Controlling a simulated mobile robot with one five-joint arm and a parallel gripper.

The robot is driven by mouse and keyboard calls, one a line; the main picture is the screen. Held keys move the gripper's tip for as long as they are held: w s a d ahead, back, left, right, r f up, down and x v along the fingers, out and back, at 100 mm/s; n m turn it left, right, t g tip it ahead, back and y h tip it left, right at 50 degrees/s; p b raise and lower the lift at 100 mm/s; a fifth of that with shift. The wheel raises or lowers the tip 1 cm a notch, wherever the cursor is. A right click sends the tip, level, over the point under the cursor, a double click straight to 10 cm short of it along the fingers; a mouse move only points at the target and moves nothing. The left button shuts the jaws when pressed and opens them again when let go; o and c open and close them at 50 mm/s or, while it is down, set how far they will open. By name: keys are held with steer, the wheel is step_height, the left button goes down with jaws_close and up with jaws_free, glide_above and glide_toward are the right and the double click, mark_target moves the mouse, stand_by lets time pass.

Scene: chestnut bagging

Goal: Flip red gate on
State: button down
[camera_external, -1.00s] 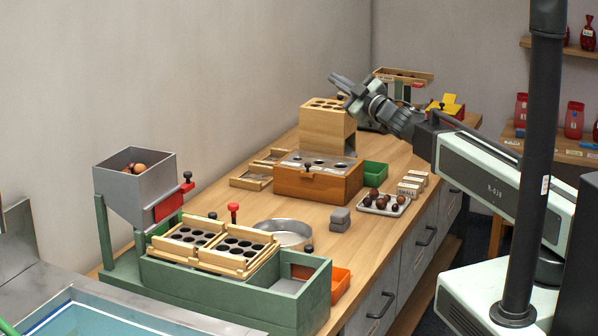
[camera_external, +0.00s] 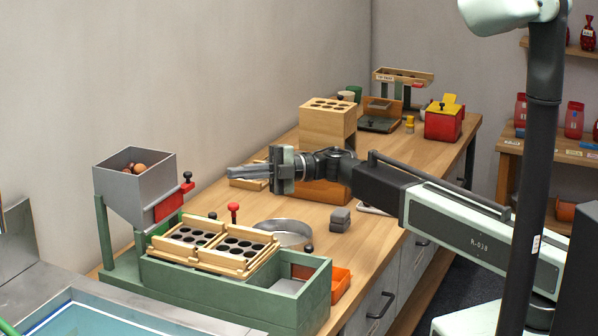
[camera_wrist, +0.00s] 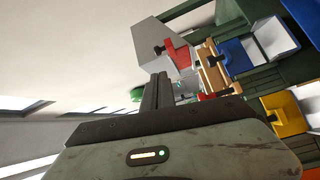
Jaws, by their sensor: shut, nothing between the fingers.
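The red gate (camera_external: 168,206) is a red plate on the lower front of the grey hopper (camera_external: 135,186), with a dark knob (camera_external: 188,176) at its upper right. Chestnuts show inside the hopper. My gripper (camera_external: 230,172) is shut and empty, in the air to the right of the gate, its fingers pointing left toward it. They are clearly apart from the gate. In the wrist view the red gate (camera_wrist: 178,54) and its dark knob (camera_wrist: 160,50) lie beyond the shut fingertips (camera_wrist: 158,76), on the grey hopper (camera_wrist: 162,40).
Below stands a green frame (camera_external: 290,304) with wooden hole trays (camera_external: 212,246) and a red-knobbed lever (camera_external: 234,210). A wooden block with holes (camera_external: 327,128) stands behind my wrist.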

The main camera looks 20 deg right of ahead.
steer(key=a, duration=1)
steer(key=shift+r+p, duration=0.35)
steer(key=w+d, duration=0.4)
steer(key=shift+d, duration=0.1)
steer(key=d, duration=1)
steer(key=shift+f+b, duration=0.35)
